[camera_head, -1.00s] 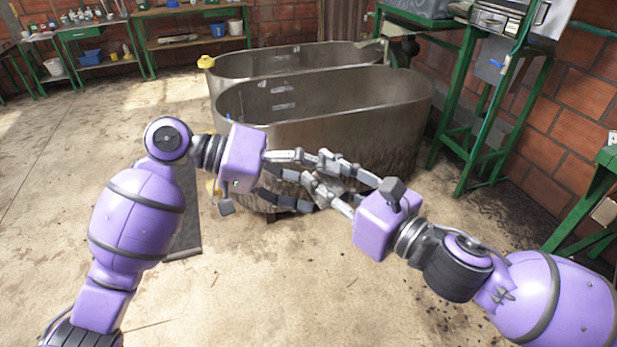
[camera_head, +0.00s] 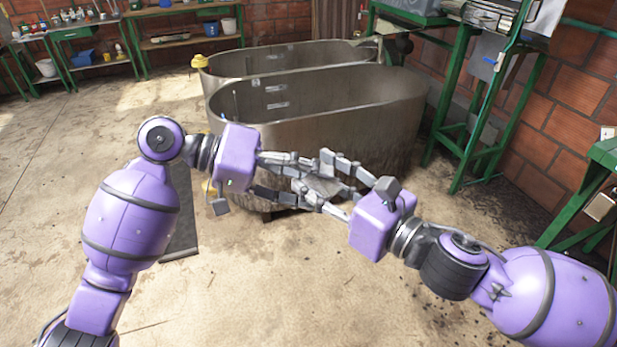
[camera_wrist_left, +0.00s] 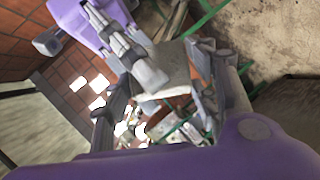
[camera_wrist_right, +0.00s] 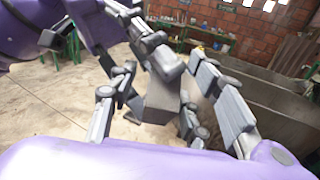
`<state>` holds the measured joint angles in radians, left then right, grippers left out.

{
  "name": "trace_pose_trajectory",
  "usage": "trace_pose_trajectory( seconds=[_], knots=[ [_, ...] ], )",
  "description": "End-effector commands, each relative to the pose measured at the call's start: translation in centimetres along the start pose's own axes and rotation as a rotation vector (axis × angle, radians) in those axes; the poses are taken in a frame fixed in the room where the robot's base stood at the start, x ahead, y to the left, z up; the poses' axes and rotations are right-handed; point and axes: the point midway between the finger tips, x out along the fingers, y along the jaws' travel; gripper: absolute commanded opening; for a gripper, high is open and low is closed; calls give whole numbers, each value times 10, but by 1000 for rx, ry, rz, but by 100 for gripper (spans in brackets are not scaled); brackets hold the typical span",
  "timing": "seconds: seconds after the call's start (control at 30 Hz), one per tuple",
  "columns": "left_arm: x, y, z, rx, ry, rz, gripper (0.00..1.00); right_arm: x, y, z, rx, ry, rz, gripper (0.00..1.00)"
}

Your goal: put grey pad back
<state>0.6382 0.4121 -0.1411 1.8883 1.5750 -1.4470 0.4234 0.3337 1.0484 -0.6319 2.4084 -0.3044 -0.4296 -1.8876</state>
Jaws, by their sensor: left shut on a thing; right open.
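The grey pad (camera_head: 321,185) is a small flat block held in the air between my two grippers, in front of the near metal tub. My left gripper (camera_head: 317,187) is shut on it. In the left wrist view the pad (camera_wrist_left: 174,66) sits between the left fingers, with the right gripper's fingers close by. My right gripper (camera_head: 311,171) is open, its fingers spread around the pad's other side. The right wrist view shows the pad (camera_wrist_right: 163,100) between the spread right fingers. Fingers hide parts of the pad, and I cannot tell whether the right ones touch it.
Two oval metal tubs, a near one (camera_head: 330,115) and a far one (camera_head: 285,62), stand behind the grippers. A green metal frame (camera_head: 462,110) stands to the right, and a green table (camera_head: 590,195) at the right edge. A dark floor strip (camera_head: 181,225) lies left. Floor in front is clear.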

Motion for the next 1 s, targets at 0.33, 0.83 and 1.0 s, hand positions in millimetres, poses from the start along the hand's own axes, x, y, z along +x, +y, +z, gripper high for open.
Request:
trace_pose_trajectory(
  seconds=[0.33, 0.83, 1.0],
  knots=[
    [0, 0, 0, 0, 0, 0, 25, -26, 4, -61, 320, 160, 2, 44],
    [0, 0, 0, 0, 0, 0, 25, -40, -19, -168, 1315, 91, -291, 44],
    [0, 0, 0, 0, 0, 0, 25, -71, -30, -240, 1838, -43, -507, 44]
  ],
)
